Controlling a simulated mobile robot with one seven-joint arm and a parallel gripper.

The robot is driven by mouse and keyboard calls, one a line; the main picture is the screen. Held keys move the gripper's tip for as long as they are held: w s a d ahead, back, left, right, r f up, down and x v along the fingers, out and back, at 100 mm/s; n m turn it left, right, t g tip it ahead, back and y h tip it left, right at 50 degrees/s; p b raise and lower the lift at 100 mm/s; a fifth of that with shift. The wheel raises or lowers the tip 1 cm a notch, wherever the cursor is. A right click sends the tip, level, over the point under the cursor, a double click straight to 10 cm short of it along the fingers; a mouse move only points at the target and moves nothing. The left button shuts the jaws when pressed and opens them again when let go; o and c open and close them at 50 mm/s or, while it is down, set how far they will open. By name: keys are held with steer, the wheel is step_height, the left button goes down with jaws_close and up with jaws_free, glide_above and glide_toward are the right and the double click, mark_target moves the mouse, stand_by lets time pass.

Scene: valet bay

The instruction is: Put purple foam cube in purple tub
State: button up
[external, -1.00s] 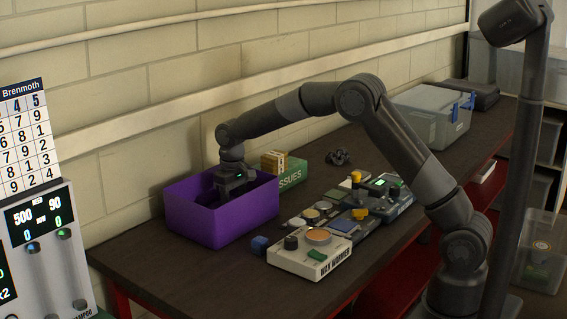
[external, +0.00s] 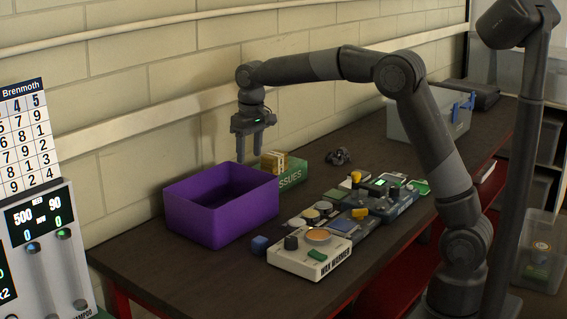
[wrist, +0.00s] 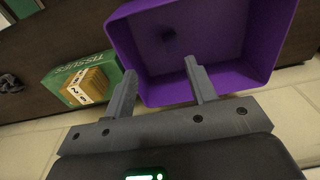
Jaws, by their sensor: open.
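The purple tub (external: 196,222) stands on the bench at the left in the external view, and fills the upper right of the wrist view (wrist: 256,82). My gripper (external: 249,152) is above the tub's back right rim, open and with nothing between its fingers. In the wrist view the gripper (wrist: 160,70) points toward the tub. A small dark purple patch shows inside the tub near its middle in the wrist view; it may be the purple foam cube, but I cannot tell it from a shadow. The tub's floor is mostly hidden in the external view.
A green tissue box (external: 292,174) with a tan block (external: 272,163) stands right of the tub. A small blue cube (external: 260,244) lies in front of it. A wax warmer (external: 310,256) and several control boxes fill the bench's middle.

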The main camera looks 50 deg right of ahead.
steer(key=s+d+r+t, duration=0.2)
steer(key=s+d+r, duration=0.1)
steer(key=s, duration=1)
steer(key=s+d+r+t, duration=0.1)
steer(key=s+d+r, duration=0.15)
steer(key=s, duration=1.05)
steer(key=s+f+t, duration=0.1)
steer(key=s+f, duration=0.3)
steer(key=s, duration=0.7)
steer(key=shift+d+f+t, duration=0.2)
steer(key=shift+d+t, duration=0.2)
steer(key=shift+d, duration=0.05)
steer(key=shift+s, duration=0.1)
